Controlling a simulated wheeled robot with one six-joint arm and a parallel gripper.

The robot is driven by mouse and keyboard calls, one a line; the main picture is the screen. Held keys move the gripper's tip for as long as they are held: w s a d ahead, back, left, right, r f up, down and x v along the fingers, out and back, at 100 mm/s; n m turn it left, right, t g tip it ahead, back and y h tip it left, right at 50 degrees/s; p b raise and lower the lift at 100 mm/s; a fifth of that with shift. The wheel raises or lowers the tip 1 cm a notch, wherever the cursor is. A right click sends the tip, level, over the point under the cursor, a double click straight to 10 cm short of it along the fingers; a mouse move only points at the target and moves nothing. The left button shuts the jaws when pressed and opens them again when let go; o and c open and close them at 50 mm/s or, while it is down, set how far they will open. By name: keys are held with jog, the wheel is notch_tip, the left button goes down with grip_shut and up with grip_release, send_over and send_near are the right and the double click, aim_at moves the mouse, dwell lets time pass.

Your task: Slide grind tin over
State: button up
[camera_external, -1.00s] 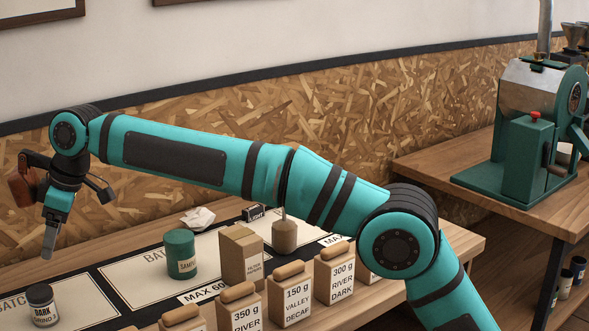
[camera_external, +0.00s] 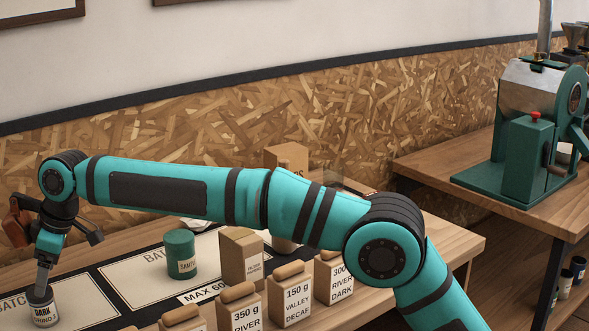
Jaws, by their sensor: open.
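The grind tin (camera_external: 43,313) is a small dark jar with a white label reading "DARK" and part of "GRIND". It stands upright on a pale marked area of the bench mat (camera_external: 80,301) at the lower left. My gripper (camera_external: 41,287) points down with its fingertips at the top of the tin, covering part of its lid. The gripper is open. I cannot tell whether the fingers touch the tin or straddle it.
A green sample tin (camera_external: 181,254) stands on the neighbouring pale area. A brown box (camera_external: 241,257) stands right of it. Several labelled bean bags, one marked "VALLEY DECAF" (camera_external: 292,299), line the front. A green roaster (camera_external: 530,150) stands on a separate table.

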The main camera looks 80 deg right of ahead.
aim_at(58, 295)
jog(key=x, duration=0.8)
jog(key=shift+w+f, duration=0.15)
jog(key=shift+f, duration=0.2)
jog(key=c, duration=1.1)
jog(key=shift+s+d, duration=7)
jog(key=shift+s, duration=0.1)
jog(key=o, duration=1.1)
jog(key=v, duration=1.7)
jog(key=shift+r, duration=0.15)
